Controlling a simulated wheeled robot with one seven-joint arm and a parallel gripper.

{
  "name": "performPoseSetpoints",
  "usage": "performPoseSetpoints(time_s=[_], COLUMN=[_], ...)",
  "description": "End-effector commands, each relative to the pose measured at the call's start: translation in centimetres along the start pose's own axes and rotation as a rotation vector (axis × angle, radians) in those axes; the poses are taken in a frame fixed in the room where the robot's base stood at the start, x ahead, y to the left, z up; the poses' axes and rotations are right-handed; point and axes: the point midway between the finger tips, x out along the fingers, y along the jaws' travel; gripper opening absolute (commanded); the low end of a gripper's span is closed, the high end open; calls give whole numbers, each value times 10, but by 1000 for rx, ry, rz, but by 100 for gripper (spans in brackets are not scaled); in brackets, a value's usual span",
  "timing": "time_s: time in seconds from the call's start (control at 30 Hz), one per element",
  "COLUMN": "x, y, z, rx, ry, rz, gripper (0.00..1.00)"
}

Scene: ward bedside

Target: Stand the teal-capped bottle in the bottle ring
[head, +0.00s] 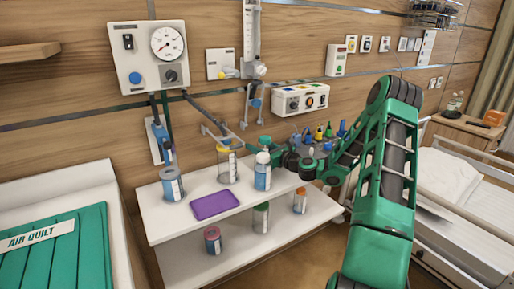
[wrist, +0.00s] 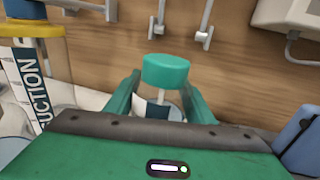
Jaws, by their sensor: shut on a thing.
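The teal-capped bottle (head: 263,178) has blue contents and a white label. It is upright at the right part of the white upper shelf; I cannot tell whether its base touches the shelf. My gripper (head: 264,155) is shut on it just below the cap. In the wrist view, the teal cap (wrist: 166,70) shows between the two green fingers, with a pale neck under it; the lower body is mostly hidden by my gripper. Grey prongs (head: 217,130) stick out from the wall behind; I cannot make out a clear bottle ring.
A yellow-lidded suction canister (head: 227,166) stands close left of the bottle. A clear bottle (head: 172,184) stands further left. A purple tray (head: 214,204) lies in front. The lower shelf (head: 235,258) holds three capped containers.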

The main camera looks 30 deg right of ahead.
Motion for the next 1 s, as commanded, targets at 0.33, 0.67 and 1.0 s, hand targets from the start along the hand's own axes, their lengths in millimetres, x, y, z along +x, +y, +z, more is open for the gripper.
performPoseSetpoints(time_s=[0.33,0.67,1.0], x=[0,0,1], y=[0,0,0], z=[0,1,39], rx=[0,-1,-5], ry=[-1,0,-2], rz=[0,0,0], gripper=[71,71,71])
